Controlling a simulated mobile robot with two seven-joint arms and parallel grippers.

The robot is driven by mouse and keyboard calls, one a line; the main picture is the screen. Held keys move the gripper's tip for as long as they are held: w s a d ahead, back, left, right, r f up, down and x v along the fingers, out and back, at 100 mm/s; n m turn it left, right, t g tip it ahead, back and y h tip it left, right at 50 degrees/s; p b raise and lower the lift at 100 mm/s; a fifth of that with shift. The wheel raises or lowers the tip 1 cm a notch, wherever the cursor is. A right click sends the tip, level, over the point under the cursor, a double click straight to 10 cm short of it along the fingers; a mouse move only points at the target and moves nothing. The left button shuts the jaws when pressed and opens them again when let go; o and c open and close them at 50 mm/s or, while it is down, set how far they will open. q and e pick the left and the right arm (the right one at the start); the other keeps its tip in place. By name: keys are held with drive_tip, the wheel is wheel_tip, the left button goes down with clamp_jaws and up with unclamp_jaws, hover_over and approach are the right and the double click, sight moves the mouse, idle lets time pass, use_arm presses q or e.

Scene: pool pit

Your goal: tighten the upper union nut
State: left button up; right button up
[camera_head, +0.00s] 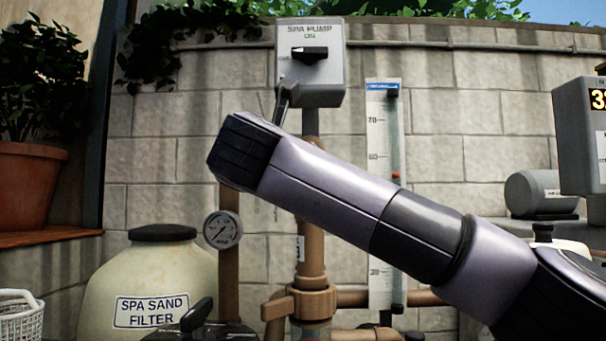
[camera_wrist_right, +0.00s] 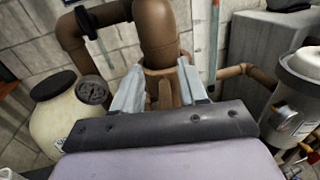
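A brown winged union nut (camera_head: 318,301) sits on the vertical brown pipe low in the head view, with no finger seen touching it there. My right arm crosses in front of the pipe and hides part of it. In the right wrist view, my right gripper (camera_wrist_right: 160,86) is open, its two pale fingers spread on either side of a brown ribbed nut (camera_wrist_right: 166,75) below a thick pipe. Whether the fingers touch it cannot be told, nor which nut is the upper one. My left gripper is not in view.
The spa pump switch box (camera_head: 310,75) is on the wall above my arm. A flow scale (camera_head: 382,270) stands right of the pipe. A pressure gauge (camera_head: 222,230) and the sand filter (camera_head: 150,275) stand left. A grey housing (camera_head: 572,130) is at far right.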

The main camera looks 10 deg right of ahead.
drive_tip(key=shift+w+f, duration=0.15)
drive_tip(key=shift+s+a+f, duration=0.1)
drive_tip(key=shift+s, duration=0.2)
use_arm(q)
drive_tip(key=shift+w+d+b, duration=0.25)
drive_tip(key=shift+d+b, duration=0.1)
drive_tip(key=shift+b, duration=0.1)
use_arm(e)
drive_tip(key=v, duration=0.6)
drive_tip(key=shift+s, duration=0.3)
